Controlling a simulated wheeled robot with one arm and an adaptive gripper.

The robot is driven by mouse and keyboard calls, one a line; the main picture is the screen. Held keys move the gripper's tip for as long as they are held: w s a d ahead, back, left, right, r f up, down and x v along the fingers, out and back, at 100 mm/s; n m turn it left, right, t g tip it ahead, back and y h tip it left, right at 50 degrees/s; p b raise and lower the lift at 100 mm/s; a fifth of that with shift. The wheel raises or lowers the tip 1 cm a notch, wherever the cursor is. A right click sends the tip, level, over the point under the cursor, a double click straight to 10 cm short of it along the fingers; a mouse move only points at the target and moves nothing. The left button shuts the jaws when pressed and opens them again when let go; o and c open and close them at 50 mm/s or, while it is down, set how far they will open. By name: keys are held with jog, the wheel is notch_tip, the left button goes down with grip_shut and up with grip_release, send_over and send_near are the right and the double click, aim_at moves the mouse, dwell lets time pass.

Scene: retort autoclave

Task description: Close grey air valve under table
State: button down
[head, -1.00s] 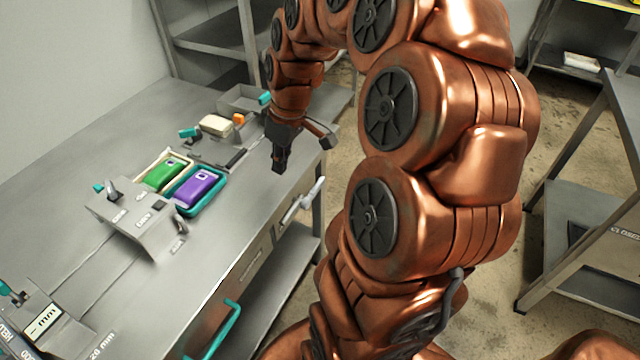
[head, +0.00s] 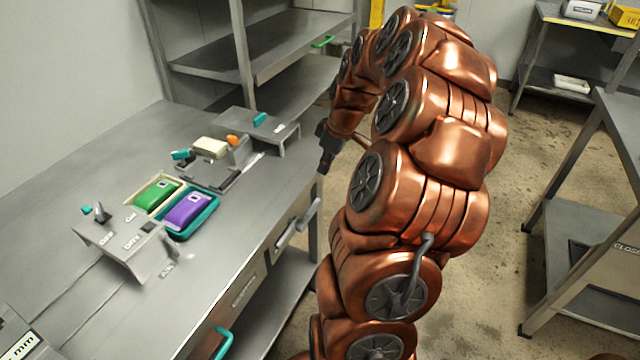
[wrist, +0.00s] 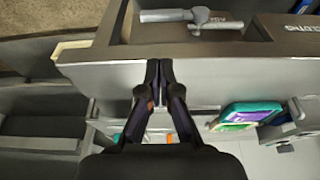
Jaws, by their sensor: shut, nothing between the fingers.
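The grey air valve (head: 298,222) is on the front side of the table, just below the top's edge. Its lever runs at a slant along the front in the head view. In the wrist view what looks like the same grey lever (wrist: 175,15) lies across the top of the picture, with a small part-legible label beside it. My gripper (head: 323,168) is shut and empty, near the table's right edge and above and beyond the valve. In the wrist view its closed fingertips (wrist: 158,66) are over a grey surface, apart from the lever.
The steel table (head: 85,170) carries a green pouch (head: 155,194) and a purple pouch (head: 188,211) in trays. A teal handle (head: 223,342) sticks out from the table front. A shelf rack (head: 260,60) stands behind. Floor right of my arm is open up to another stand (head: 590,230).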

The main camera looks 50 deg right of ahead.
jog(key=p, duration=0.2)
send_near(316, 204)
jog(key=x, duration=0.3)
jog(key=a+x, duration=0.1)
jog(key=x, duration=0.1)
jog(key=shift+w, duration=0.35)
jog(key=shift+f, duration=0.9)
jog(key=shift+w+f, duration=0.1)
jog(key=shift+w+d+f+y+b, duration=0.2)
jog(key=shift+f+y+b, duration=0.25)
jog(key=shift+y+b, duration=0.25)
jog(key=shift+s+d+f+b, duration=0.15)
jog(key=shift+f+b, duration=0.45)
jog(key=shift+b, duration=0.4)
jog(key=shift+r, duration=0.15)
